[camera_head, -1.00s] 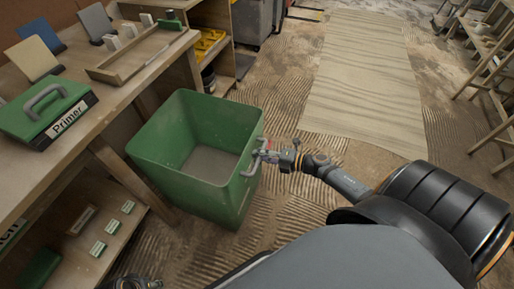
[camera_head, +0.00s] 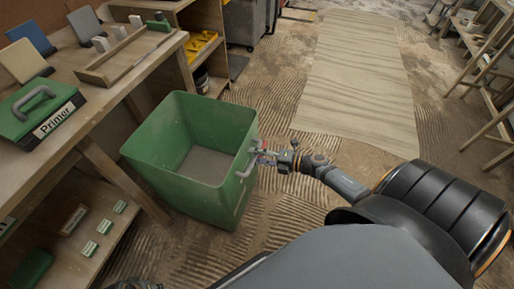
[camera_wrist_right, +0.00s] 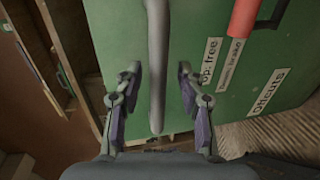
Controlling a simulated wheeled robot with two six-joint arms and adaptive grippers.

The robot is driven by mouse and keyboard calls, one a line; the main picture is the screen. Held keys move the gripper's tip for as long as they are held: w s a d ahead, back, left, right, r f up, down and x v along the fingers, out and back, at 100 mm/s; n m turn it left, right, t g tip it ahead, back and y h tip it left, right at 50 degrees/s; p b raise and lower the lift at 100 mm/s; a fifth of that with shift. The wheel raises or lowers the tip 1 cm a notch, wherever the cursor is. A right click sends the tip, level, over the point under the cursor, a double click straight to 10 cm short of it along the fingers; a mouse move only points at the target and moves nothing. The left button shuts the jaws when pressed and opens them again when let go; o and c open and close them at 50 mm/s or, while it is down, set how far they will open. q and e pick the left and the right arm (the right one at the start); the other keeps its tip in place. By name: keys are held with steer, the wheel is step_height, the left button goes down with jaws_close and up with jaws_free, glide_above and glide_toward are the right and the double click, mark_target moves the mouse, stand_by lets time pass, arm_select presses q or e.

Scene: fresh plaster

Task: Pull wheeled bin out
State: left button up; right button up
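The green wheeled bin (camera_head: 190,198) stands upright on the floor beside the workbench, open at the top, with grey material in the bottom. Its grey bar handle (camera_wrist_right: 156,60) is on the right side, also seen in the head view (camera_head: 246,165). My right gripper (camera_head: 265,158) is at this handle. In the right wrist view its fingers (camera_wrist_right: 158,72) are spread on either side of the bar, with gaps to both. The bin's wheels are hidden. Only a dark piece of my left gripper (camera_head: 133,284) shows at the bottom edge; its fingers cannot be made out.
The workbench (camera_head: 95,105) with a green Primer box (camera_head: 36,112) and a lower shelf (camera_head: 105,205) flanks the bin on the left. A shelf unit (camera_head: 212,70) stands behind. A pale floor sheet (camera_head: 355,75) and ridged bare floor lie to the right.

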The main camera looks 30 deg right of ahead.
steer(key=v, duration=1.1)
steer(key=shift+s+d, duration=0.25)
steer(key=shift+s, duration=0.1)
